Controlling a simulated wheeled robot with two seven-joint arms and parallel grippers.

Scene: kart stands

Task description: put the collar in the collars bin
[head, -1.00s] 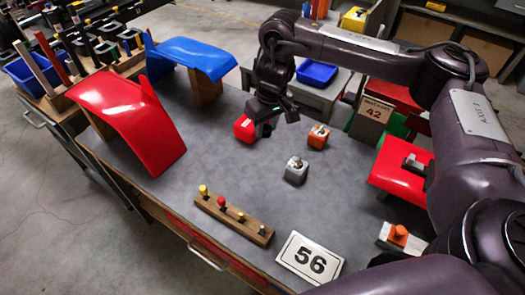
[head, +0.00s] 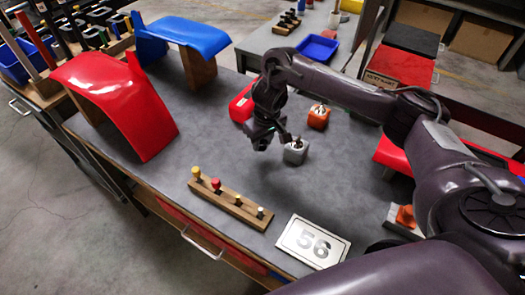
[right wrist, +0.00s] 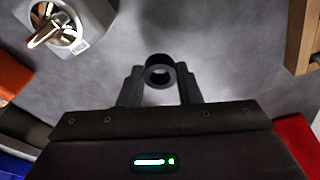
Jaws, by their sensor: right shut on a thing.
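The collar (right wrist: 160,72) is a small dark ring in the right wrist view, between the fingertips of my right gripper (right wrist: 160,84). In the head view my right gripper (head: 262,143) is above the grey table, just left of a grey block (head: 295,152). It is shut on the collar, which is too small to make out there. A blue open bin (head: 317,48) sits on the bench behind; I cannot read any label that marks it as the collars bin. My left gripper is not in view.
A red block (head: 240,104) and an orange block (head: 319,117) stand near my right arm. Red (head: 118,95) and blue (head: 185,32) curved panels stand left.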

